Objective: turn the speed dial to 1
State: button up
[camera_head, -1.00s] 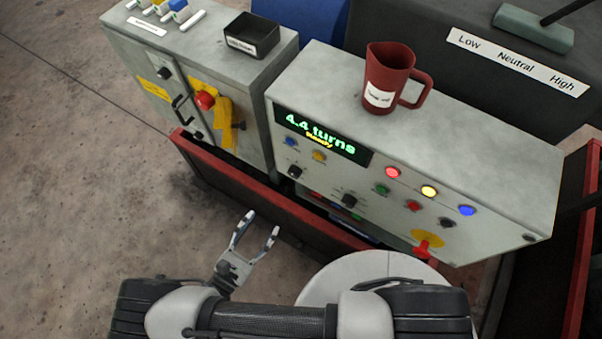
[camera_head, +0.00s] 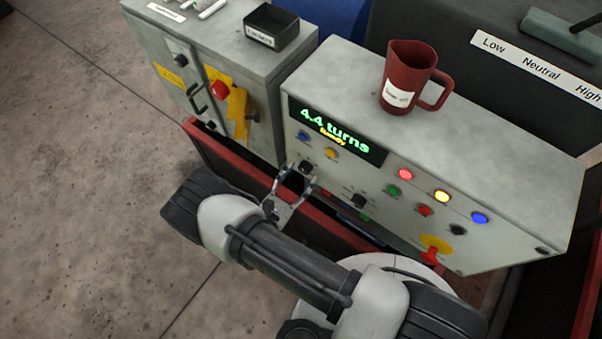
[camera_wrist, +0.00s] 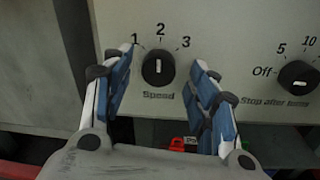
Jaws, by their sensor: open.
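The speed dial (camera_wrist: 158,68) is a black round knob with a white pointer line, set on the grey panel above the word "Speed". The marks 1, 2 and 3 run around its top, and its pointer stands upright at 2 in the wrist view. The dial also shows in the head view (camera_head: 305,167). My gripper (camera_wrist: 163,70) is open, with one finger on the left side of the dial and the other on the right. I see gaps between the fingers and the knob, the left gap smaller. In the head view, my gripper (camera_head: 297,172) is at the panel's lower left.
A "Stop after" knob (camera_wrist: 298,77) sits to the right, pointing near Off. The display (camera_head: 335,130) reads 4.4 turns, Ready. Several buttons and a red switch on yellow (camera_head: 432,250) lie right. A red mug (camera_head: 408,78) stands on top. A red-edged barrier (camera_head: 230,160) runs below the panel.

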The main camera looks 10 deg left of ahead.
jog(key=shift+x, duration=0.8)
jog(key=shift+c, duration=0.3)
jog(key=c, duration=1)
jog(key=n+b, duration=0.1)
jog(key=n, duration=0.3)
jog(key=shift+b, duration=0.35)
jog(key=shift+a+n+g+b, duration=0.1)
jog(key=shift+n+g+b, duration=0.3)
jog(key=shift+n, duration=1.9)
